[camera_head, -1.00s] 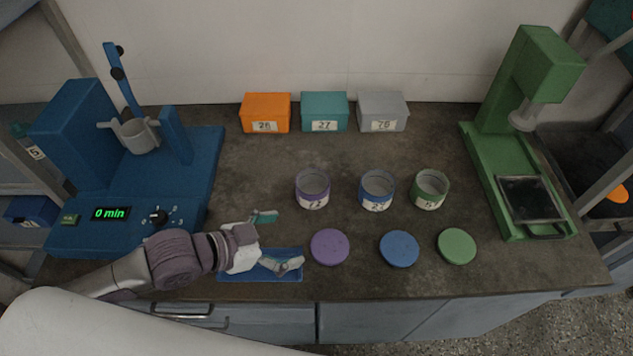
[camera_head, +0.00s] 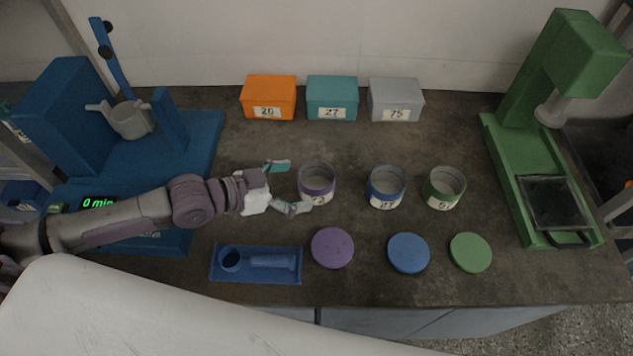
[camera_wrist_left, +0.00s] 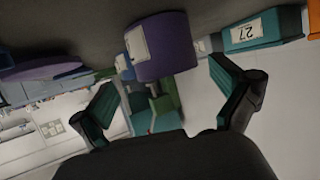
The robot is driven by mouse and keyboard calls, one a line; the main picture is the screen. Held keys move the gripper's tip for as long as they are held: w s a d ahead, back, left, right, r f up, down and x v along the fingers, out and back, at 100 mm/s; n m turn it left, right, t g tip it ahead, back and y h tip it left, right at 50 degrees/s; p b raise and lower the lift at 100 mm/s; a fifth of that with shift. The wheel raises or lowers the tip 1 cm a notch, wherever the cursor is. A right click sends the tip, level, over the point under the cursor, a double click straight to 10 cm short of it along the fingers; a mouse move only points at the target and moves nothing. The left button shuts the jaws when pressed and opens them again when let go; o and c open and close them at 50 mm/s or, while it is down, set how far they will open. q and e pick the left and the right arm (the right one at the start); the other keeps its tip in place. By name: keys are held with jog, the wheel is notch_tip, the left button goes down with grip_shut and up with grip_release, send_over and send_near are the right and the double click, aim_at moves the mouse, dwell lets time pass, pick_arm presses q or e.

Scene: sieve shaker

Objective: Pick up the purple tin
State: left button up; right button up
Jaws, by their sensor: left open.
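The purple tin (camera_head: 316,182) stands upright and open on the dark bench, left of two other tins. It also shows in the left wrist view (camera_wrist_left: 163,50), ahead of the fingers and between their lines, with its white label visible. My left gripper (camera_head: 293,187) is open and comes at the tin from the left. One finger is behind and left of the tin and the other is near its front left side. I cannot tell from the head view whether the front finger touches it. In the left wrist view the gripper (camera_wrist_left: 165,100) holds nothing. My right gripper is not in view.
A blue tin (camera_head: 386,188) and a green tin (camera_head: 443,188) stand to the right. Purple (camera_head: 332,248), blue (camera_head: 408,253) and green lids (camera_head: 470,252) lie in front. A blue tray (camera_head: 256,279) lies front left. Boxes (camera_head: 332,98) line the back. A blue machine (camera_head: 75,125) and a green machine (camera_head: 520,150) flank the bench.

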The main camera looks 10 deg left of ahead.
aim_at(330, 177)
pick_arm(q)
jog(key=shift+w+p+x, duration=0.25)
jog(key=shift+p+x, duration=0.15)
jog(key=shift+x, duration=2.35)
jog(key=shift+a+r, duration=0.15)
jog(key=shift+a, duration=0.05)
jog(key=shift+c, duration=0.3)
jog(key=c, duration=1.1)
